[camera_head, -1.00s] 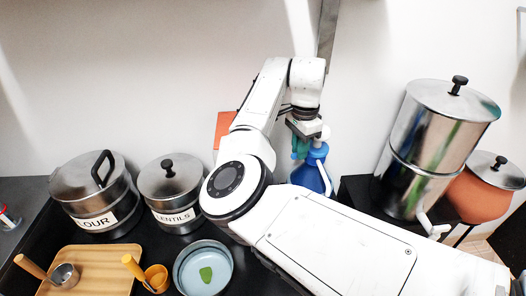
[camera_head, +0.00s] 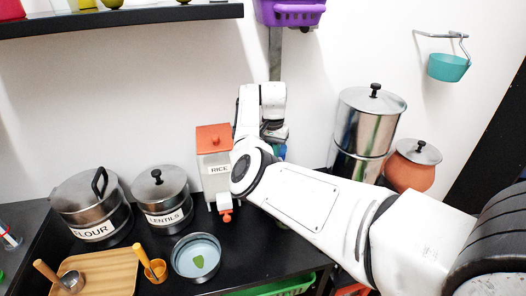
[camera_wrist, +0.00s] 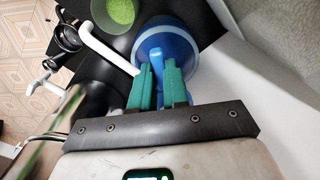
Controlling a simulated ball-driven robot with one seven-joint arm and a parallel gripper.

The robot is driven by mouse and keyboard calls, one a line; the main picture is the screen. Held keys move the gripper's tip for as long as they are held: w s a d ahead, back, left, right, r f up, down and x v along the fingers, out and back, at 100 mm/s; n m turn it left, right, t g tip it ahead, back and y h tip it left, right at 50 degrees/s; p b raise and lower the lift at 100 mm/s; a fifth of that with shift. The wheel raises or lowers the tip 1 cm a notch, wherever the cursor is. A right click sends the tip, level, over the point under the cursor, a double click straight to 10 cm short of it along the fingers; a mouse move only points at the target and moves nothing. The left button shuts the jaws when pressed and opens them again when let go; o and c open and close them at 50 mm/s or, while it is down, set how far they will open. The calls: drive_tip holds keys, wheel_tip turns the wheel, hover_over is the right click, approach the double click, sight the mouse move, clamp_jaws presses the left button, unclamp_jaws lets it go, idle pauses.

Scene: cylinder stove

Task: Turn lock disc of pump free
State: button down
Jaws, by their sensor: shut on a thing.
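The blue pump bottle (camera_head: 281,151) is mostly hidden behind my arm in the head view. In the wrist view its round blue body (camera_wrist: 181,42) stands beyond the fingertips, with a white tube (camera_wrist: 104,49) running out to the left. My gripper (camera_wrist: 158,72) has green fingers, shut on a narrow blue part (camera_wrist: 157,80) of the pump. I cannot tell whether this part is the lock disc; no separate disc can be made out. In the head view my gripper (camera_head: 276,134) is at the pump's top, its fingertips hidden.
The rice dispenser (camera_head: 214,165) stands close left of my arm. The steel cylinder (camera_head: 366,130) and clay pot (camera_head: 408,169) stand to the right. The lentils pot (camera_head: 162,194), flour pot (camera_head: 88,203), bowl (camera_head: 196,258) and wooden board (camera_head: 100,270) are at the left. A wall is behind.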

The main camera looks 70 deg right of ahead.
drive_tip(key=shift+s+n+p, duration=0.25)
drive_tip(key=shift+n+p, duration=0.1)
drive_tip(key=shift+n, duration=0.15)
drive_tip(key=c, duration=1.1)
unclamp_jaws()
wheel_tip(320, 180, up, 11)
drive_tip(key=shift+f+b, duration=0.1)
drive_tip(key=shift+b, duration=0.65)
